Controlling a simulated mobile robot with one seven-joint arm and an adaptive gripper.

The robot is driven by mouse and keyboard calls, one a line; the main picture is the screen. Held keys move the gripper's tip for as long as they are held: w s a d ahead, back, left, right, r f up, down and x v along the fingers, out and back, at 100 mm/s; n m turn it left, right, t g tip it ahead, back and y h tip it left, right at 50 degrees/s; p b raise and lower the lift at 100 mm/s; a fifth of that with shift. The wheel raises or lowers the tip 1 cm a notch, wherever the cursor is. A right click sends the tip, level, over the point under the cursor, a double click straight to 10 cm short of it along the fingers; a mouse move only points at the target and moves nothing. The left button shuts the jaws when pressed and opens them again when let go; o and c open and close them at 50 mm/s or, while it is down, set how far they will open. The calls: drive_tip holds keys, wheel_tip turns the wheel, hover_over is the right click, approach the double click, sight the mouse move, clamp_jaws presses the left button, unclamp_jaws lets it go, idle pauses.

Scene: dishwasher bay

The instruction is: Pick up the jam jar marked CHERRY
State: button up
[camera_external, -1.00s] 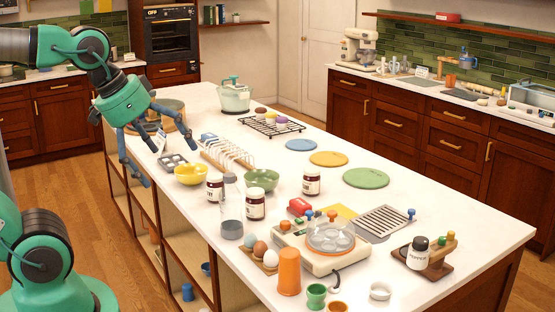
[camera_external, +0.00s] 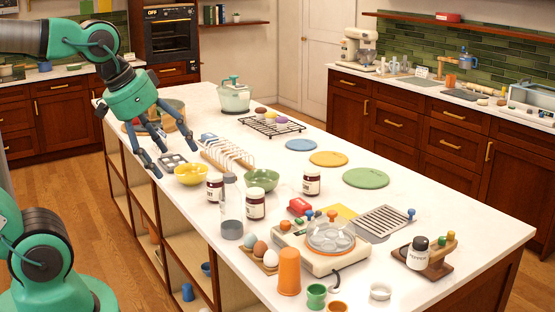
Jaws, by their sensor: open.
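Three jam jars with dark contents and white labels stand upright on the white island top. One jar (camera_external: 215,186) is just left of the clear grey-based bottle, partly beside it. A second jar (camera_external: 255,204) is just right of that bottle. A third jar (camera_external: 312,182) stands farther right, beyond the green bowl. The label words are too small to read, so I cannot tell which is CHERRY. My gripper (camera_external: 155,162) is open and empty, pointing down above the island's left edge, left of the yellow bowl and apart from all jars.
The yellow bowl (camera_external: 191,174) stands between my gripper and the jars. The bottle (camera_external: 231,210) and green bowl (camera_external: 262,180) crowd them. An egg cooker (camera_external: 325,245) is in front. Clear counter lies right of the third jar.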

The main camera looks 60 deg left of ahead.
drive_tip(key=w+a+r+g+p, duration=0.1)
drive_tip(key=w+a, duration=0.3)
drive_tip(key=w, duration=0.2)
drive_tip(key=w+a+r+p, duration=0.1)
drive_tip(key=w+a, duration=0.3)
drive_tip(key=w, duration=0.2)
drive_tip(key=n+g+p, duration=0.1)
drive_tip(key=g+p, duration=0.3)
drive_tip(key=p, duration=0.1)
hover_over(214, 176)
wheel_tip(214, 176, down, 24)
drive_tip(key=shift+w+d+f, duration=0.1)
drive_tip(key=shift+w+f, duration=0.05)
drive_tip(key=shift+a+f, duration=0.25)
drive_tip(key=shift+f, duration=4.3)
